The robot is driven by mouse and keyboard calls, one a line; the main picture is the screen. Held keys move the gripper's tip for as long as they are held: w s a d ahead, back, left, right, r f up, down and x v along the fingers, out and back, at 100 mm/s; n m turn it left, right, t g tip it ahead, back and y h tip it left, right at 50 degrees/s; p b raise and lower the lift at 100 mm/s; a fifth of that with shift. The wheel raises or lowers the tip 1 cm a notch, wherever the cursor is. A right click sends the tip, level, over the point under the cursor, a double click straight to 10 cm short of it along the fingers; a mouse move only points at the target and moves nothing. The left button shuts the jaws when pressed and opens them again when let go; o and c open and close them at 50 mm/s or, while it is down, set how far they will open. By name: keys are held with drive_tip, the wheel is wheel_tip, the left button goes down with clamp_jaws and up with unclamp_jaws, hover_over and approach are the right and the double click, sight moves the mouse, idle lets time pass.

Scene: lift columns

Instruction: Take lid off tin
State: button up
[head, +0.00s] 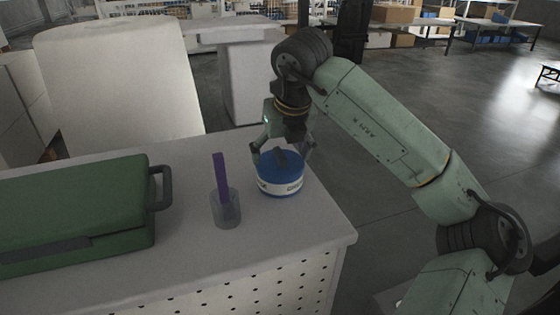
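In the head view, a round white tin (281,189) with a blue lid (292,177) stands on the table near its right end. The lid sits on top of the tin and has a dark raised handle (282,158) in the middle. My gripper (283,152) points down over the lid, with its fingers spread to either side. Its fingertips are near the lid's back and sides; I cannot tell whether they touch it. Part of the lid's far edge is hidden behind the gripper.
A clear cup (226,213) holding a purple stick (220,178) stands left of the tin. A green case (75,215) with a grey handle is farther left. The table (200,275) is bare in front of the tin. A white chair-like block (120,90) stands behind.

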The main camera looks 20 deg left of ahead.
drive_tip(key=shift+s+a+f, duration=0.1)
drive_tip(key=shift+s+f, duration=0.05)
drive_tip(key=shift+s, duration=0.05)
clamp_jaws()
idle(0.6)
